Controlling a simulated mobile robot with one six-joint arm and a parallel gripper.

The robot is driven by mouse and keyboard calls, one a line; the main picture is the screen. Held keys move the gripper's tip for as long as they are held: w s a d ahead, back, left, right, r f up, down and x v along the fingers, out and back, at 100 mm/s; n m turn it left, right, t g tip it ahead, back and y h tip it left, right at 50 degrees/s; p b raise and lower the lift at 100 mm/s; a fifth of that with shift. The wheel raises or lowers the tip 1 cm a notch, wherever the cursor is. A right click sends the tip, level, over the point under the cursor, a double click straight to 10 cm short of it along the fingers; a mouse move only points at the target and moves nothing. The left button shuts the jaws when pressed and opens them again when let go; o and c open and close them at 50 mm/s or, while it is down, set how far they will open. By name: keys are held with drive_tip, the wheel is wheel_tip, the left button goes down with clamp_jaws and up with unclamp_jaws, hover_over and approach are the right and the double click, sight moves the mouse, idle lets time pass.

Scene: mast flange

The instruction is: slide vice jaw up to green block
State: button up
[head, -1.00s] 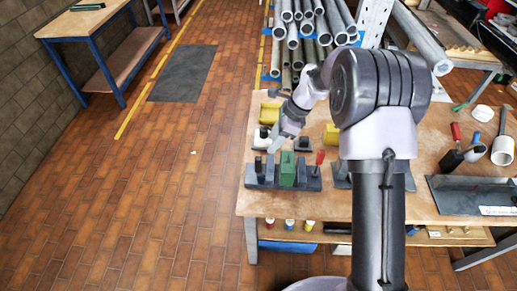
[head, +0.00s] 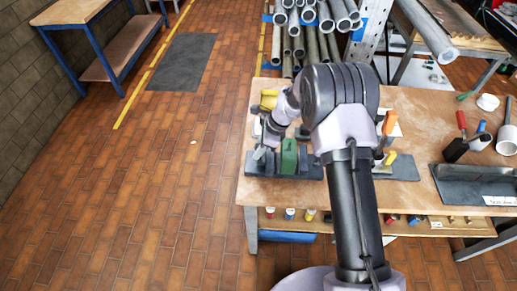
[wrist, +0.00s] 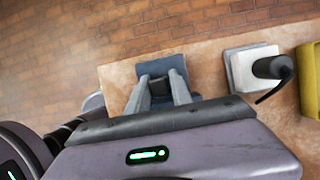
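The green block (head: 289,157) stands on the grey vice base (head: 312,170) near the bench's front left edge in the head view. My gripper (head: 262,152) is low over the left end of the vice, left of the block, and partly hides the parts there. In the wrist view my gripper (wrist: 159,82) has its two fingers apart, one on each side of a dark upright piece (wrist: 158,88), apparently the vice jaw's grip. I cannot tell whether the fingers press on it. The vice body (wrist: 163,65) shows beyond the fingertips. The green block is not visible in the wrist view.
A yellow block (head: 269,98) is behind the vice. In the wrist view a pale block with a black knob (wrist: 255,68) is right of my gripper. An orange-topped piece (head: 389,123) stands right of my arm. The floor left of the bench is clear.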

sight(270, 155)
clamp_jaws()
drive_tip(key=d, duration=0.4)
drive_tip(key=o, duration=0.5)
unclamp_jaws()
drive_tip(key=shift+d, duration=0.15)
drive_tip(key=p+v, duration=0.2)
drive_tip(key=v, duration=1.5)
drive_tip(key=shift+r+p, duration=0.15)
drive_tip(key=shift+p, duration=0.25)
